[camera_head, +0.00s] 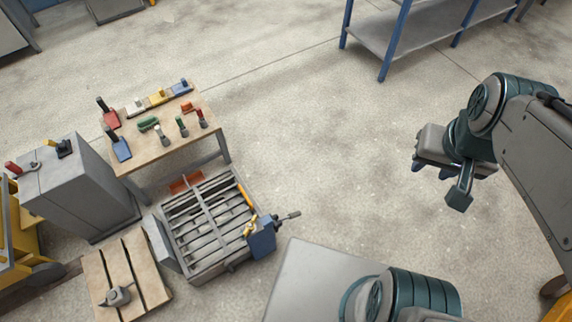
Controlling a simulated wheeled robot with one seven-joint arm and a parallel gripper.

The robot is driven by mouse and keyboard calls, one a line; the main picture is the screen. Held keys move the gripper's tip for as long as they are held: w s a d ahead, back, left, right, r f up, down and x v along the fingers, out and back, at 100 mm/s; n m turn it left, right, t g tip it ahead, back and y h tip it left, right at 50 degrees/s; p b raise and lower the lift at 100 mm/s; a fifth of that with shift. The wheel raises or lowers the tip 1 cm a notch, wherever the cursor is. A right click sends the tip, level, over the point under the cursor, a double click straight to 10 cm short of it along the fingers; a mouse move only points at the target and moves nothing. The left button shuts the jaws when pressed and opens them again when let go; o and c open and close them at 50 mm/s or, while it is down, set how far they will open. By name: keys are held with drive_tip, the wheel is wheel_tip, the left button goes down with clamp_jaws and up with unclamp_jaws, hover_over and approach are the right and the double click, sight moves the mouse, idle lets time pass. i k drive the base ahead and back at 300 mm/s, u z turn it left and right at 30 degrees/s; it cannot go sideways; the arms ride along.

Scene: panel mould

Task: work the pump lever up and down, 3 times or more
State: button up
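A blue box (262,237) is fixed at the right corner of the grey slatted mould (203,262). A short dark lever (289,215) sticks out from this box to the right, near level. A second handle, red-ended (13,168), lies on top of the grey cabinet at the far left. The frame does not settle which of the two is the pump lever. My gripper (431,171) hangs in the air at the right, well apart from both. Its fingertips look apart, with nothing between them.
A wooden-topped bench (165,152) carries several coloured tools behind the mould. A pallet (92,268) with a small grey object lies at the lower left. A blue-framed shelf (382,36) stands at the back. Bare floor lies between the mould and my gripper.

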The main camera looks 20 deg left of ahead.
sight(292, 216)
drive_tip(key=u, duration=1.1)
drive_tip(key=k, duration=0.35)
drive_tip(key=u, duration=0.15)
drive_tip(key=i, duration=0.8)
drive_tip(key=z, duration=0.2)
